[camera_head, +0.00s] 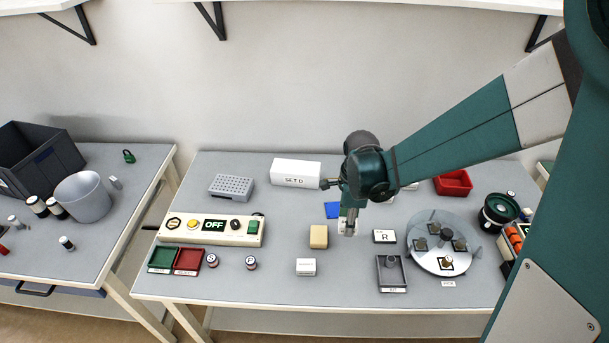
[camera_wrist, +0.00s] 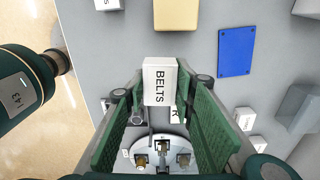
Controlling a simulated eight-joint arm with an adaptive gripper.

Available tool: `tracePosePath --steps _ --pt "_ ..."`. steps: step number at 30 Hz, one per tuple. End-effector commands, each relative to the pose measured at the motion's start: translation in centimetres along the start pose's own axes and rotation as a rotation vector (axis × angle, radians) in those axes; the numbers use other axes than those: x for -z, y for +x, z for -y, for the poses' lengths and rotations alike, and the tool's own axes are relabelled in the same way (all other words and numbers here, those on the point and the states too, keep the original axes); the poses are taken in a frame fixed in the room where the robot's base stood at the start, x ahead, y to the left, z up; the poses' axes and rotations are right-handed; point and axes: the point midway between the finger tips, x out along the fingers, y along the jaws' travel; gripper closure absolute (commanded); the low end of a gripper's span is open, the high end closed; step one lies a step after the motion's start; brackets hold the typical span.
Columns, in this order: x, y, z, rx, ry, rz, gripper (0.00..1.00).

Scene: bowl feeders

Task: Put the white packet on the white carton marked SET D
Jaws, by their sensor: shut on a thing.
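My gripper (camera_head: 347,217) is shut on a white packet (camera_wrist: 160,82) marked BELTS, which sits between the green finger pads in the wrist view. In the head view the packet (camera_head: 348,227) shows at the fingertips, right of the blue card and the tan block; its height over the table is hard to tell. The white carton (camera_head: 296,172) marked SET D stands at the back of the table, to the left of my gripper. Its top looks bare.
A blue card (camera_head: 332,210) and tan block (camera_head: 318,237) lie near my gripper. A perforated grey block (camera_head: 231,187) stands left of the carton. A small white box (camera_head: 306,267) is at the front. A round feeder plate (camera_head: 443,243) and red bin (camera_head: 453,183) are at right.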

Motion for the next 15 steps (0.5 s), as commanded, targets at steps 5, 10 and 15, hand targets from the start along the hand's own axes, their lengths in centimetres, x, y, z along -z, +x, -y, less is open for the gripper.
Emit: tracePosePath --steps 5,10,15 --pt "-1.8 -1.1 3.8 0.0 -0.006 0.0 0.87" --pt "-3.7 -2.2 7.8 0.0 -0.01 0.0 0.87" --pt "-5.9 -3.1 11.8 0.0 -0.015 0.0 0.87"
